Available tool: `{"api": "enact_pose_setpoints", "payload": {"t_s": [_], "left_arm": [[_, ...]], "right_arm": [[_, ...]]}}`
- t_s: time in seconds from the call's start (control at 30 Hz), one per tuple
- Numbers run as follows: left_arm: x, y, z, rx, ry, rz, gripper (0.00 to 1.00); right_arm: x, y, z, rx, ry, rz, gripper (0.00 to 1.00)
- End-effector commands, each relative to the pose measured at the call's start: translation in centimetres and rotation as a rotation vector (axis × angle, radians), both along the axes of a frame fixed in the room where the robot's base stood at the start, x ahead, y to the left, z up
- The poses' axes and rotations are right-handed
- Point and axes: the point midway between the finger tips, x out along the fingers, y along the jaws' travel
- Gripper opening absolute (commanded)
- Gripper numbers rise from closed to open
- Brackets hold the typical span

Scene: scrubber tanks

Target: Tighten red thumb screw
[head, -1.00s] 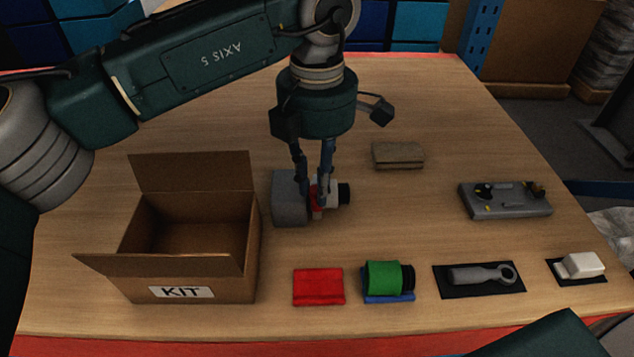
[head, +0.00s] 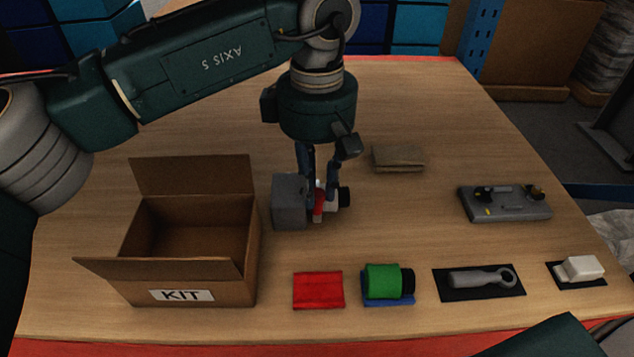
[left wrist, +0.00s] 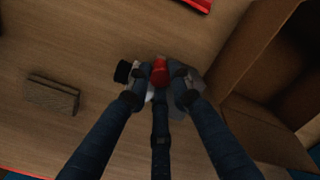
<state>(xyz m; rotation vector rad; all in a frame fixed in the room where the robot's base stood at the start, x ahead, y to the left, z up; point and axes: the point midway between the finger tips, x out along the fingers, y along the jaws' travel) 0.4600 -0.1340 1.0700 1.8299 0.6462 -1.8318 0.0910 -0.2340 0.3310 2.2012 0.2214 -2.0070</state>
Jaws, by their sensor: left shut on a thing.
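The red thumb screw (head: 318,206) sits on the right side of a grey block (head: 289,204), with a white part and a black cap (head: 344,198) just right of it. My left gripper (head: 318,187) points down from above and is shut on the red thumb screw. In the left wrist view, the red thumb screw (left wrist: 159,72) shows between the fingertips of the left gripper (left wrist: 160,84), and the black cap (left wrist: 122,71) lies to its left. The fingers partly hide the screw and the white part. My right gripper is out of view.
An open KIT box (head: 232,278) stands left of the block. A brown pad (head: 399,158) lies behind right, a grey fixture (head: 505,204) farther right. A red cloth (head: 318,289), green roll (head: 383,281), grey wrench (head: 482,278) and white item (head: 579,268) line the front.

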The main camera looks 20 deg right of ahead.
Motion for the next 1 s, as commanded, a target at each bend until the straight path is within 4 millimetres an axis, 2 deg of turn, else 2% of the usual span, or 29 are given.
{"api": "enact_pose_setpoints", "payload": {"t_s": [1.0], "left_arm": [[0.32, -0.08, 0.46, -0.004, -0.01, -0.961, 0.0]], "right_arm": [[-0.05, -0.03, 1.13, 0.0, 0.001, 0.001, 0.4]]}}
